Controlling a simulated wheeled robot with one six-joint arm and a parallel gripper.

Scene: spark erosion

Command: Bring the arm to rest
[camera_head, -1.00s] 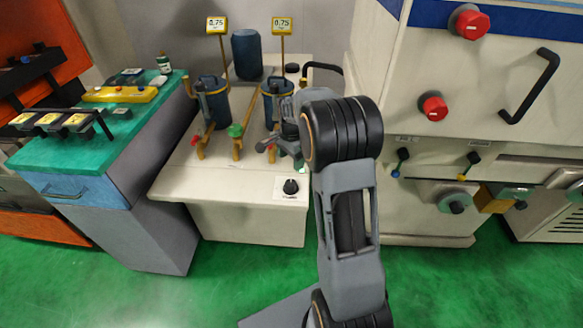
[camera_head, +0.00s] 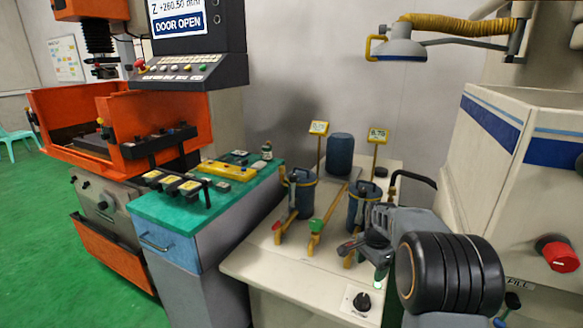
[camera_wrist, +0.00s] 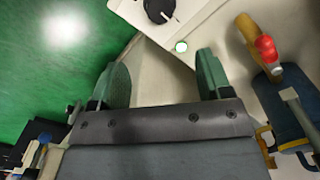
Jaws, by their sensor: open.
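My arm rises at the lower right of the head view, with a black ribbed joint nearest the camera. My gripper (camera_head: 374,246) is in front of the right blue canister (camera_head: 364,203), above the cream bench (camera_head: 262,262), and partly hides what lies behind it. In the wrist view my gripper (camera_wrist: 163,76) shows two green-grey fingers spread apart with nothing between them. Beyond the fingertips are the bench front, a black knob (camera_wrist: 160,9) and a small green-lit round light (camera_wrist: 181,46). I cannot tell whether the gripper touches anything.
A red-tipped yellow valve (camera_wrist: 264,48) is right of the fingers. A green-topped cabinet (camera_head: 165,210) stands left of the bench, an orange machine (camera_head: 165,125) beyond it. A cream machine (camera_head: 480,150) stands at right. Open green floor (camera_head: 45,230) lies at far left.

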